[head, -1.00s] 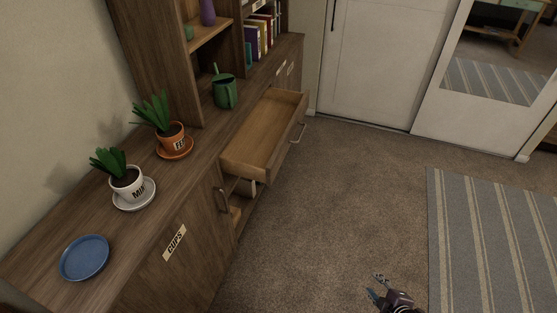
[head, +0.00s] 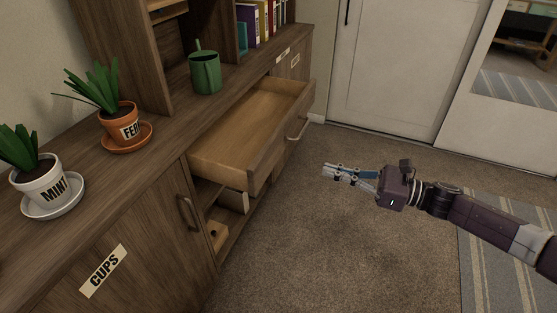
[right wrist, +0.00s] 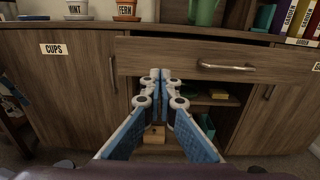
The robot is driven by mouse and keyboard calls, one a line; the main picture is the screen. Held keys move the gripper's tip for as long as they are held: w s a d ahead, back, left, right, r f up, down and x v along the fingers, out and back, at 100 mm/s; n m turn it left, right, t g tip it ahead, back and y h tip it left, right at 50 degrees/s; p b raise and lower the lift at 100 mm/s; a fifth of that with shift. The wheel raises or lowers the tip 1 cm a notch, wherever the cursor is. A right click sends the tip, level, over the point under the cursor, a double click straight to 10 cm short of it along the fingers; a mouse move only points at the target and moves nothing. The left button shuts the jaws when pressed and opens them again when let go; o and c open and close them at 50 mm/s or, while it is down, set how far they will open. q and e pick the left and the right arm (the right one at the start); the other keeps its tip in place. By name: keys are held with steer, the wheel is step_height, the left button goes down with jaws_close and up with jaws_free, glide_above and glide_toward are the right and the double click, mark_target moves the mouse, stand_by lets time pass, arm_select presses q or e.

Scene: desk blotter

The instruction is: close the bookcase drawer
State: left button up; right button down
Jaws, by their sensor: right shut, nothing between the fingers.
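The bookcase drawer (head: 250,130) is pulled well out of the wooden bookcase and looks empty. Its metal handle (head: 298,129) is on the front panel, which faces right in the head view. In the right wrist view the drawer front (right wrist: 210,62) spans the upper middle, with the handle (right wrist: 226,67) right of centre. My right gripper (head: 326,172) is shut and empty, to the right of the drawer front and apart from it. In the right wrist view its fingertips (right wrist: 160,76) show in front of the drawer's lower left part. My left gripper is not in view.
Below the drawer is an open shelf space (head: 228,213) with small items. A cupboard door labelled CUPS (head: 103,270) is to its left. Potted plants (head: 122,121) and a green watering can (head: 205,72) stand on top. Carpet floor (head: 290,245) is clear in front.

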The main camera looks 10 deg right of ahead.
mark_target(271, 155)
steer(key=x, duration=1.3)
steer(key=shift+w+a, duration=0.2)
steer(key=shift+a, duration=0.15)
